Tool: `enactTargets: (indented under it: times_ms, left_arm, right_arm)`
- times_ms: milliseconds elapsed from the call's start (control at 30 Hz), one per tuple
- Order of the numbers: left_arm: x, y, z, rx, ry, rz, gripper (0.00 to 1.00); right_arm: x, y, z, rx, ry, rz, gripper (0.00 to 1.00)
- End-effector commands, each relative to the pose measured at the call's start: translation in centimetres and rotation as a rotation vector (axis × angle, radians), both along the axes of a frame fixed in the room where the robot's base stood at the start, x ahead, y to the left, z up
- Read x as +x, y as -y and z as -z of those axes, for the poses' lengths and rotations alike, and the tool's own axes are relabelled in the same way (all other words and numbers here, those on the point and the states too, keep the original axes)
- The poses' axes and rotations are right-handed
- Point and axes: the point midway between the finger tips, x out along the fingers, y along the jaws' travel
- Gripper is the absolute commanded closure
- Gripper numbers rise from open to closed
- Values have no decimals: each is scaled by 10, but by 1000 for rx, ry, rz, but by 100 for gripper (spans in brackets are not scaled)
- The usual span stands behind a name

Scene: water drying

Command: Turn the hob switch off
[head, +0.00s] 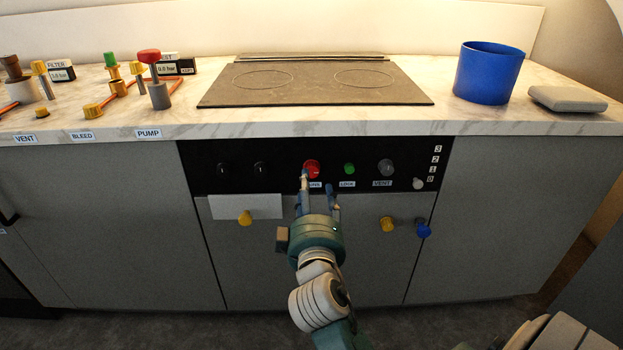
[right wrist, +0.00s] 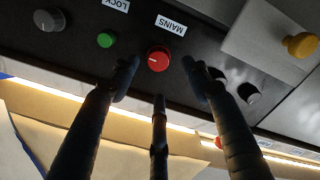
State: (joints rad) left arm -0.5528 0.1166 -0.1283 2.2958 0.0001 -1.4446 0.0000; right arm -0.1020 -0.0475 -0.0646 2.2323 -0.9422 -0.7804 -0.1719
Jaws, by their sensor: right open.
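A black control panel (head: 222,157) sits in the front of the counter under the hob (head: 315,85). On it is a red knob (head: 312,168) with a white mark, beside a label reading MAINS in the right wrist view. No label reading "hob" is legible. My right gripper (head: 318,188) is in front of this knob, its fingers pointing at the panel. In the right wrist view the knob (right wrist: 158,59) lies between the open fingertips (right wrist: 157,80), and I cannot tell whether they touch it. My left gripper is not in view.
The panel also has two black knobs (head: 222,168), a green button (head: 349,169), a grey knob (head: 386,167) and a white knob (head: 418,184) under a 3-2-1-0 scale. Yellow knobs (head: 387,225) and a blue knob (head: 424,231) stick out below. A blue pot (head: 489,74) stands on the counter.

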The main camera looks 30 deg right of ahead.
Motion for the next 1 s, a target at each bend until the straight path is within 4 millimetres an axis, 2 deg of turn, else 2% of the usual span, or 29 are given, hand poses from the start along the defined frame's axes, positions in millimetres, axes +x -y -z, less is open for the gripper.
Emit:
enactTargets:
  times_ms: [133,333,900,1000]
  left_arm:
    - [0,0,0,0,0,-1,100]
    - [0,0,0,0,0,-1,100]
    - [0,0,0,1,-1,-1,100]
    - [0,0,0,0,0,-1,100]
  right_arm:
    - [-26,-15,1,4,-3,0,52]
    - [-43,-27,0,2,0,0,52]
    - [-46,-28,0,1,1,0,52]
    - [-47,-28,6,15,-11,-3,52]
